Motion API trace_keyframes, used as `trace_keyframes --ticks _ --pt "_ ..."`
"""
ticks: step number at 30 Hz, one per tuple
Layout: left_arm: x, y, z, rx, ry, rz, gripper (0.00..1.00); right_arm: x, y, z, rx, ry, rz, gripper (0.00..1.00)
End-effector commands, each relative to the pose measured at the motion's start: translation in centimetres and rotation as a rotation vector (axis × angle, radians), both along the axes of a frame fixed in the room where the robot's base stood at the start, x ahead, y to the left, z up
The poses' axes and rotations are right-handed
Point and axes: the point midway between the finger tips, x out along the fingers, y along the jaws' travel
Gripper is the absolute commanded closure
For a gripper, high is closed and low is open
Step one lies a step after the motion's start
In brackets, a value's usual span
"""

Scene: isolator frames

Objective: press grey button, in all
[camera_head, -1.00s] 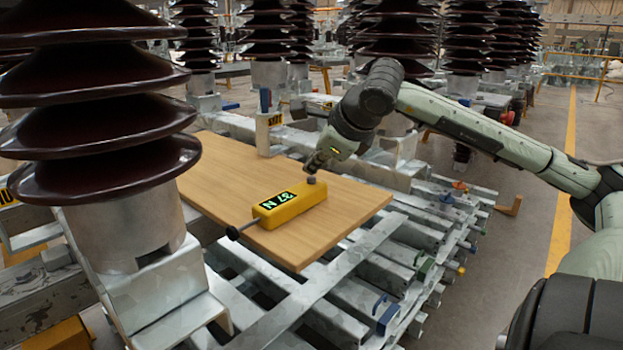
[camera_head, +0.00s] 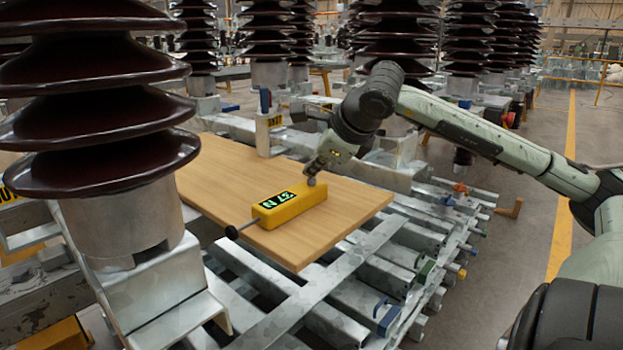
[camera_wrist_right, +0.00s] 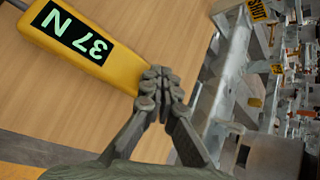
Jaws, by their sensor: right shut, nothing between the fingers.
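A yellow box (camera_head: 285,210) with a dark display reading 37 N in green lies on a wooden board (camera_head: 345,208). A rod with a black ball end sticks out of its near left end. The small grey button (camera_head: 312,182) is on top of its far right end. My right gripper (camera_head: 314,175) is shut and empty, its fingertips pointing down at the button, seemingly touching it. In the right wrist view the closed fingertips (camera_wrist_right: 160,88) cover the end of the yellow box (camera_wrist_right: 75,42), and the button is hidden. My left gripper is not in view.
The board rests on a galvanized steel frame (camera_head: 350,265). A large brown ribbed insulator (camera_head: 100,120) stands close on the left. More insulators (camera_head: 395,30) stand behind. A metal post (camera_head: 264,130) rises beyond the board. The board's near right part is bare.

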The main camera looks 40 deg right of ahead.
Motion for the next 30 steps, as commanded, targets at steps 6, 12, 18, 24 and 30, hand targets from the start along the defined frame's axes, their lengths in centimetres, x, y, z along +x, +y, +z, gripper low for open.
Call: trace_keyframes --ticks 6,12,18,24,30 --pt "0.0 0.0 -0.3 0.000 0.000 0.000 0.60 0.0 0.0 -0.4 0.000 0.002 -0.001 1.00" --pt "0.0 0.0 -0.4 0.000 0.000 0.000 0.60 0.0 0.0 -0.4 0.000 0.004 -0.001 1.00" --pt "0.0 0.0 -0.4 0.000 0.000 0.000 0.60 0.0 0.0 -0.4 0.000 0.004 -0.001 1.00" --pt "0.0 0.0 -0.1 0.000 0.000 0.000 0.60 0.0 0.0 0.3 0.001 0.003 0.000 1.00" --pt "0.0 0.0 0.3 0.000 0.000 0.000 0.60 0.0 0.0 1.4 0.000 0.002 -0.001 1.00"
